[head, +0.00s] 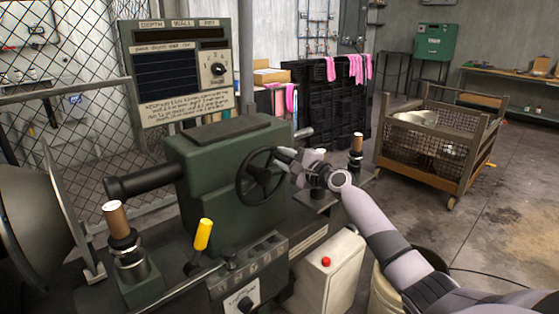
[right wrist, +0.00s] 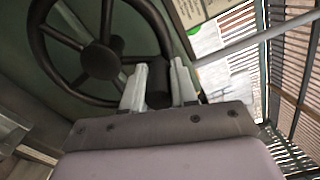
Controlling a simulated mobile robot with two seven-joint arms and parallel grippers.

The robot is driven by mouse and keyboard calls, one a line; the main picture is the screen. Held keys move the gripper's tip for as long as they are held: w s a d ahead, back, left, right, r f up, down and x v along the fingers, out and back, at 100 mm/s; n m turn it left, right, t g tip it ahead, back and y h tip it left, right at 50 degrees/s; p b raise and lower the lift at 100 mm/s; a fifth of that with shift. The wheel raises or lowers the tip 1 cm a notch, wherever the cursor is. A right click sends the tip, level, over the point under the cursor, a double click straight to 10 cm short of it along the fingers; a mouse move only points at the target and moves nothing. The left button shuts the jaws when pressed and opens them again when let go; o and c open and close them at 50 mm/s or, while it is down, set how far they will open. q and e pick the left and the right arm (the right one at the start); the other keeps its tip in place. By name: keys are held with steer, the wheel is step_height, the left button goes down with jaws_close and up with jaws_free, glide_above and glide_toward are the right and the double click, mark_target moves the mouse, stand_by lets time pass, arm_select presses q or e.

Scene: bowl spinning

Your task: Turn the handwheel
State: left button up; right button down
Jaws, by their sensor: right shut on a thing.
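The dark handwheel (head: 261,177) is on the front of the green machine housing (head: 208,180). It has a round rim, spokes and a central hub, and it also shows at the upper left of the right wrist view (right wrist: 101,60). My right gripper (head: 287,157) is at the upper right of the wheel's rim. In the right wrist view its two pale fingers (right wrist: 159,84) stand on either side of the wheel's dark crank handle (right wrist: 158,88) and are shut on it. The handle is mostly hidden by the gripper in the head view. My left gripper is not in view.
A yellow-handled lever (head: 203,235) and a wood-topped post (head: 118,222) stand on the machine in front. A pale box with a red button (head: 326,262) is below the wheel. A wheeled mesh cart (head: 425,150) stands at the right, with open floor around it.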

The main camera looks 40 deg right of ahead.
mark_target(271, 182)
steer(key=m, duration=0.1)
steer(key=d+f+m, duration=0.1)
steer(key=d+m, duration=0.1)
steer(key=m, duration=0.1)
steer(key=shift+f, duration=0.25)
steer(key=shift+w+d+f+m+p, duration=0.1)
steer(key=shift+d+f+m+p, duration=0.2)
steer(key=shift+f+m, duration=1.1)
steer(key=shift+s+d+f+m+p, duration=0.2)
steer(key=shift+f+m, duration=0.55)
steer(key=shift+m, duration=1.25)
steer(key=shift+w+d+f+m+p, duration=0.2)
steer(key=shift+d+f+m+p, duration=0.15)
steer(key=shift+f+m, duration=1.05)
steer(key=shift+r+m, duration=0.2)
steer(key=shift+m, duration=0.1)
steer(key=c, duration=0.9)
jaws_free()
steer(key=shift+r, duration=0.1)
